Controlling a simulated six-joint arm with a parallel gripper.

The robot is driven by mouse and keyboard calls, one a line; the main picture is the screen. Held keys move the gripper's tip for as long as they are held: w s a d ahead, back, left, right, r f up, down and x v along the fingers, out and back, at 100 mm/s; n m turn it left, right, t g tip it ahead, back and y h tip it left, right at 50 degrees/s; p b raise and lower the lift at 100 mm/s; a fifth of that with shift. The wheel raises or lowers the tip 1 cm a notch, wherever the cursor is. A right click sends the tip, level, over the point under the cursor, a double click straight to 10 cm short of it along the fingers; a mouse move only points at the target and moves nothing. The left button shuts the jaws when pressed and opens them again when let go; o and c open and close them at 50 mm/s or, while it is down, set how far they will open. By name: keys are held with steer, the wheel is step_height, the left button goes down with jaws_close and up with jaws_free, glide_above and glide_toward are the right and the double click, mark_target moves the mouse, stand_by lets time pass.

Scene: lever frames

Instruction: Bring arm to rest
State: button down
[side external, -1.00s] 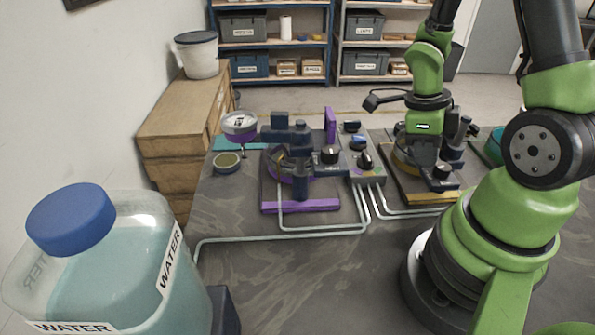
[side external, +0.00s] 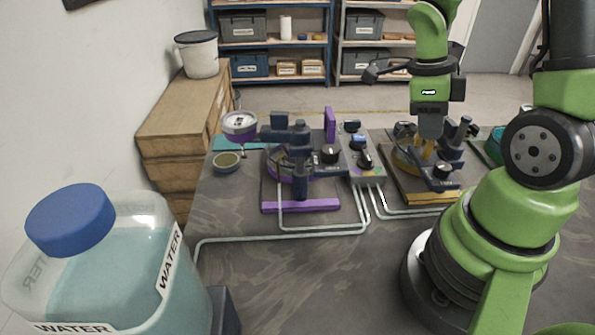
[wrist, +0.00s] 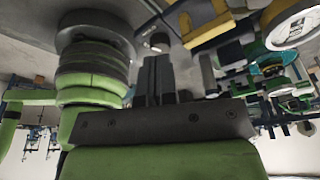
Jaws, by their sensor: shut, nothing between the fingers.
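My green arm comes in from the right. My gripper (side external: 427,152) points down over the yellow lever frame (side external: 432,200) on the right of the table. In the wrist view its dark fingers (wrist: 156,80) are together with nothing between them. The fingertips are small in the side view, so I cannot tell how high they are above the frame. The purple lever frame (side external: 302,206) stands to the left, apart from my gripper. A control box (side external: 366,173) with knobs sits between the two frames.
A large water jug (side external: 110,260) with a blue cap stands at the front left. Pale tubes (side external: 285,236) run across the table. A dish (side external: 228,163) and a round gauge (side external: 239,124) are at the left. A teal object (side external: 493,146) is at the right.

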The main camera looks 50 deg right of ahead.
steer(key=shift+r, duration=0.2)
steer(key=a+r+n+t+y, duration=0.2)
steer(key=a+r+n+t, duration=0.8)
steer(key=n, duration=1.9)
steer(key=a+r, duration=0.5)
steer(key=shift+s+y, duration=0.2)
steer(key=shift+y, duration=0.2)
